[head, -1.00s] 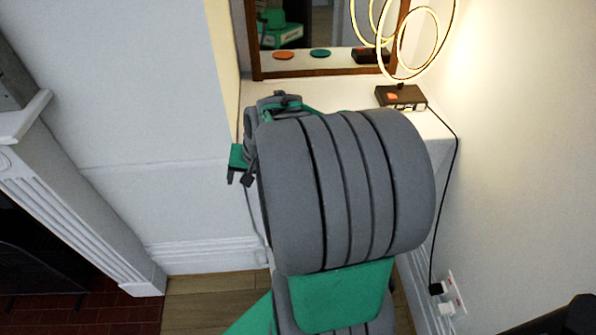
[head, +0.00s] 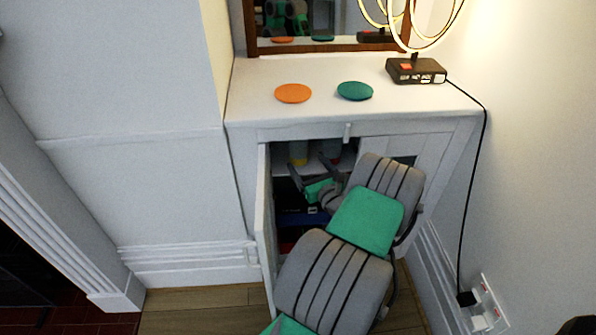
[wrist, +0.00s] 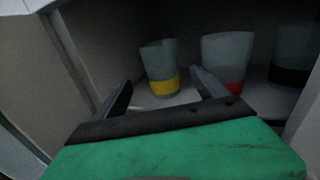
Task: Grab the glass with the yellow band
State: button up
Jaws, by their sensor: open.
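The glass with the yellow band (wrist: 161,66) stands upright on a shelf inside the open cabinet in the wrist view. It shows small and shaded in the head view (head: 299,153). My gripper (wrist: 161,84) is open and empty, its fingers pointing into the cabinet. The yellow-banded glass appears between the two fingertips, a little beyond them. My gripper (head: 308,166) also shows at the cabinet opening in the head view. A glass with a red band (wrist: 226,60) stands to the right, partly hidden by the right finger. A glass with a black band (wrist: 292,55) stands farther right.
The cabinet door (head: 264,230) hangs open left of my arm. The cabinet top (head: 250,85) carries an orange disc (head: 293,93), a green disc (head: 355,91) and a ring lamp (head: 415,70) with a cable. Dark items lie below the shelf.

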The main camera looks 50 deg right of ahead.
aim_at(302, 154)
jog(key=shift+w+d+m, duration=0.15)
jog(key=shift+d+m, duration=0.05)
jog(key=shift+m, duration=0.2)
jog(key=x, duration=0.2)
jog(key=b+x, duration=0.1)
jog(key=x, duration=0.4)
jog(key=shift+w+d+r+b, duration=0.15)
jog(key=shift+r+b, duration=0.15)
jog(key=shift+b, duration=0.05)
jog(key=shift+c, duration=0.4)
jog(key=c, duration=1.6)
jog(key=shift+o, duration=0.2)
